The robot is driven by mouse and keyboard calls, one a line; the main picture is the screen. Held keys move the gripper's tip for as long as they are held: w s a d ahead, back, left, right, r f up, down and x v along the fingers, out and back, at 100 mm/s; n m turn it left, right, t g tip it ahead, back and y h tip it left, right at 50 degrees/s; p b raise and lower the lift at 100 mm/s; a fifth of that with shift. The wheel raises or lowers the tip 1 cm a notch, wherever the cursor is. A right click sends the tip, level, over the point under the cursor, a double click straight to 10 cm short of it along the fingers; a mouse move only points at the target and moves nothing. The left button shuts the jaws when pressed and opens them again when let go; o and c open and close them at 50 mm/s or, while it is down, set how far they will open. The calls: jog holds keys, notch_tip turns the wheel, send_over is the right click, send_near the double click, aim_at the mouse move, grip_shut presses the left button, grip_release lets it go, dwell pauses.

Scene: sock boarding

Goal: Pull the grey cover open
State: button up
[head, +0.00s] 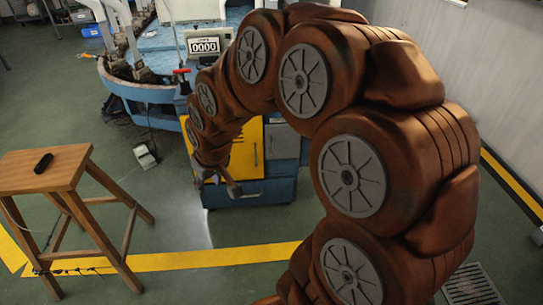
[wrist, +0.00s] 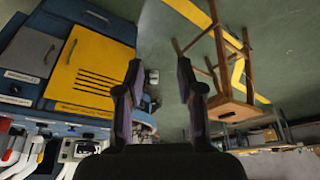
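The grey cover (head: 283,141) is a flat panel on the front of the blue machine, right of a yellow door (head: 247,146). It looks closed. In the wrist view, which is turned over, the grey cover (wrist: 30,52) is at the far left beside the yellow door (wrist: 92,66). My gripper (head: 220,184) hangs in front of the machine, by the yellow door's lower left. In the wrist view my gripper (wrist: 160,85) is open with nothing between its fingers. It appears apart from the cover.
A blue drawer (head: 250,193) lies below the two panels. A wooden stool (head: 47,168) with a small black object (head: 44,163) stands at the left. A counter display (head: 205,46) and a red lever (head: 181,72) are above.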

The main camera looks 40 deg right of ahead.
jog(key=w+d+f+t+b, duration=0.4)
jog(key=w+d+f+b, duration=0.45)
jog(key=w, duration=0.55)
jog(key=m+t+h+b, duration=0.4)
jog(key=t+b, duration=0.2)
jog(key=b, duration=0.5)
send_near(272, 146)
jog(key=w+a+r, duration=0.3)
jog(key=w+a, duration=0.4)
jog(key=a, duration=0.5)
jog(key=s+d+f+m+t+h+b, duration=0.1)
jog(key=s+d+f+h+b, duration=0.15)
jog(key=d, duration=0.35)
jog(key=s+d+f+t+h+b, duration=0.1)
jog(key=s+d+f+b, duration=0.1)
jog(key=d+f+b, duration=0.3)
jog(key=shift+d+r+x, duration=0.1)
jog(key=shift+r+x, duration=0.15)
jog(key=shift+x, duration=0.9)
jog(key=shift+d+r+x, duration=0.1)
jog(key=shift+r+x, duration=0.1)
jog(key=shift+x, duration=0.95)
jog(key=shift+d+r+x, duration=0.1)
jog(key=shift+r+x, duration=0.15)
jog(key=shift+x, duration=0.95)
jog(key=shift+w+d+r, duration=0.1)
jog(key=shift+w+d, duration=0.05)
jog(key=shift+w, duration=0.3)
jog(key=shift+c, duration=0.2)
grip_shut()
